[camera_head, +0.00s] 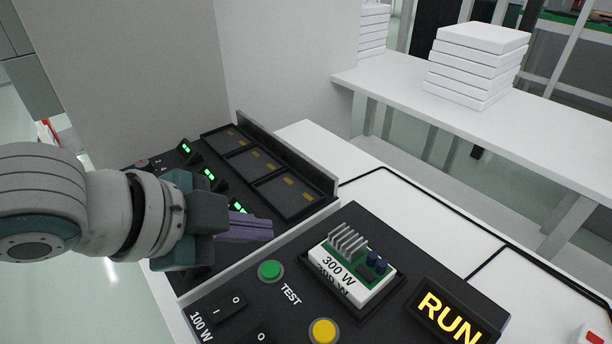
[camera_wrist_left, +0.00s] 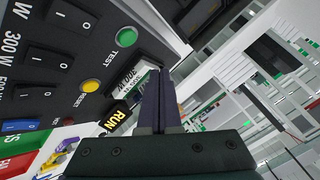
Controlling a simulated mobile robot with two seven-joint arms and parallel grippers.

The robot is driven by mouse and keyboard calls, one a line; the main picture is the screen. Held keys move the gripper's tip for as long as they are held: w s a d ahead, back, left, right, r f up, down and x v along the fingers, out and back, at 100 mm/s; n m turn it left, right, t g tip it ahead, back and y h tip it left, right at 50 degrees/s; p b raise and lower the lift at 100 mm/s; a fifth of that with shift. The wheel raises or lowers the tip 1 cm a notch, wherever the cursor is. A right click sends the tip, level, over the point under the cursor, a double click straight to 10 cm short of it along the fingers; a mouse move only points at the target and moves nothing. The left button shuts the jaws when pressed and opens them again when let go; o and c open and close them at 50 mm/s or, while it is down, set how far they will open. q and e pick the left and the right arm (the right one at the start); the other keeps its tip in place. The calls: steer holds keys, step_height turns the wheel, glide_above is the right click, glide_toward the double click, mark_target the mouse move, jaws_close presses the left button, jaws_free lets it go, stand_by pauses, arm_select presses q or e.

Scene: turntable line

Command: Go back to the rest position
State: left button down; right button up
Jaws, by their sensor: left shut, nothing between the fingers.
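My left gripper (camera_head: 262,230) comes in from the left, with purple fingers that are shut and empty. My right gripper is not in view.
A yellow button (camera_head: 323,331), a lit RUN display (camera_head: 447,317) and rocker switches (camera_head: 228,307) are on the panel. Behind the gripper is a black rack of empty bays (camera_head: 287,197) with green lights. White boxes (camera_head: 474,63) are stacked on a back table (camera_head: 490,125).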

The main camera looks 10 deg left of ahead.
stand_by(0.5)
arm_select(q)
steer(key=s+d+r+n+p, duration=0.2)
steer(key=s+d+r+n, duration=0.25)
steer(key=s, duration=0.35)
steer(key=s+a+n+g+y+p, duration=0.2)
steer(key=s+a+n+g+y, duration=0.25)
steer(key=s+a+n, duration=0.65)
step_height(320, 180, up, 39)
steer(key=m+p, duration=0.2)
steer(key=p, duration=3.6)
steer(key=shift+s+d+f, duration=0.15)
steer(key=shift+s+d, duration=0.1)
steer(key=shift+s, duration=0.05)
